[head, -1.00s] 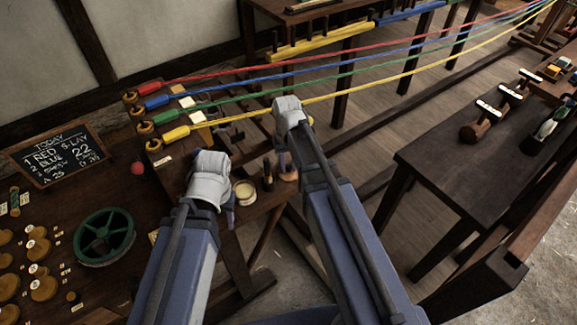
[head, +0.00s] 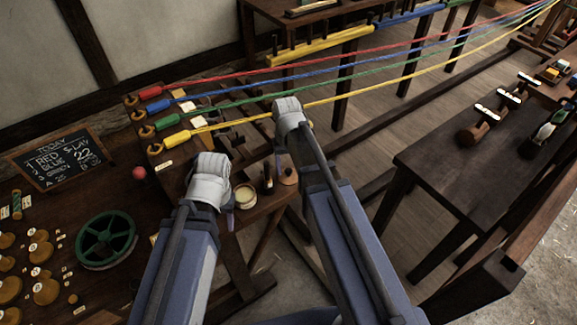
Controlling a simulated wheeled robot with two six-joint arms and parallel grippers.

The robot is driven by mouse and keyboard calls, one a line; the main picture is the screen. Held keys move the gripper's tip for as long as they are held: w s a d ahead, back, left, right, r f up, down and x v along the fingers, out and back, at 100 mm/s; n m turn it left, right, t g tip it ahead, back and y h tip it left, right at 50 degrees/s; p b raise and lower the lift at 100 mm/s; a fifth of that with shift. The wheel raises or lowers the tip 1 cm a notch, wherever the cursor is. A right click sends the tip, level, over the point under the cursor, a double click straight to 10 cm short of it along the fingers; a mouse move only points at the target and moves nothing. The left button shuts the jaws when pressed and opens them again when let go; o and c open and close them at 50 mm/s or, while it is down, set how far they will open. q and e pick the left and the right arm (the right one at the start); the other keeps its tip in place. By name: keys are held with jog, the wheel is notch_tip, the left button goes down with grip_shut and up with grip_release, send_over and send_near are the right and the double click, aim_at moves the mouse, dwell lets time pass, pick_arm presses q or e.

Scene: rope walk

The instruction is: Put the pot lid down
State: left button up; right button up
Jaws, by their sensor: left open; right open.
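An open round pot (head: 245,194) with a pale inside stands on the small wooden shelf. A brown, round piece that looks like the pot lid (head: 288,179) rests on the shelf's right end, right of the pot. My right gripper (head: 280,160) is open just above and left of it, mostly hidden behind its own wrist; I see no contact. My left gripper (head: 230,217) is open and empty, beside the pot at its lower left, its fingers partly hidden by my wrist.
A dark upright tool (head: 267,177) stands between pot and lid. Four coloured ropes with handles, such as the yellow handle (head: 176,139), run behind. A green wheel (head: 106,240) and a chalkboard (head: 61,157) are at the left. A dark bench (head: 470,170) is at the right.

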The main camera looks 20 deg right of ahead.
aim_at(288, 170)
pick_arm(q)
notch_tip(288, 170, up, 11)
jog(key=p, duration=1)
pick_arm(e)
notch_tip(288, 170, up, 11)
jog(key=shift+a, duration=0.1)
